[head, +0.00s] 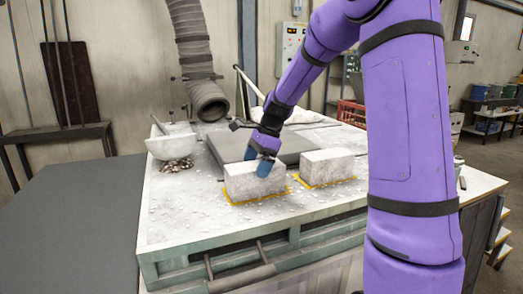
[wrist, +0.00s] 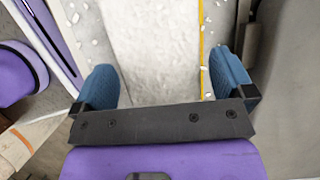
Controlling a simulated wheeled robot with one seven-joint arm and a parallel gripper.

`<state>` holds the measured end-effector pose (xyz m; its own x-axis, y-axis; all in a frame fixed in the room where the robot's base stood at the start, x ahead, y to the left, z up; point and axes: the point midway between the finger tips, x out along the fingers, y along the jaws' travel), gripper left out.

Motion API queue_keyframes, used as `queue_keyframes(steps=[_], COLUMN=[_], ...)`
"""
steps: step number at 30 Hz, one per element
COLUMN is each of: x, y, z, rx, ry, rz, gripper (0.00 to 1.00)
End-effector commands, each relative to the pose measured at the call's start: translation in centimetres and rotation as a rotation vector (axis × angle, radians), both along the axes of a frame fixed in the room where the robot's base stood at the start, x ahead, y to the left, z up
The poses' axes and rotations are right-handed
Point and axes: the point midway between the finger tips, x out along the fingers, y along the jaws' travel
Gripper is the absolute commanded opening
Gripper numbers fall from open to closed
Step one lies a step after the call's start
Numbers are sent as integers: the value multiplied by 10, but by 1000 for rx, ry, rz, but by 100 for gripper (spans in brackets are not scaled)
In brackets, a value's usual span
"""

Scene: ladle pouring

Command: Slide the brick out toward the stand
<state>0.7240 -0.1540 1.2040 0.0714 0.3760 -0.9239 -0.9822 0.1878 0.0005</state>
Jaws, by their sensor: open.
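Two pale, rough-faced bricks lie on the white worktable (head: 185,222), the left brick (head: 240,185) and the right brick (head: 326,167). Each sits by a yellow outline marked on the top. My gripper (head: 265,166) is at the right part of the left brick, pointing down, with its blue fingers open. In the wrist view, a pale brick face (wrist: 155,50) lies between the two spread fingers of my gripper (wrist: 164,82), with gaps at the sides. I cannot tell whether either finger touches it. I cannot clearly identify a stand.
A flat grey slab (head: 228,145) lies behind the bricks. A white bowl (head: 171,146) with a tool leaning in it rests on gravel at the left. A wide hose (head: 205,98) hangs over the back edge. Pale chips litter the tabletop; its front left is otherwise clear.

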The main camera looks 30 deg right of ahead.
Motion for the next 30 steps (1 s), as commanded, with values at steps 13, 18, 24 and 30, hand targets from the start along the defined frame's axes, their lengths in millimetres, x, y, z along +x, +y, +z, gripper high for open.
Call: queue_keyframes(steps=[13,18,24,30], x=[2,2,2,2], y=[12,12,12,12], z=[-29,-29,-29,-28], rx=[0,0,0,0], ry=[0,-1,-1,-1], rz=[0,0,0,0], gripper=[100,100,66,25])
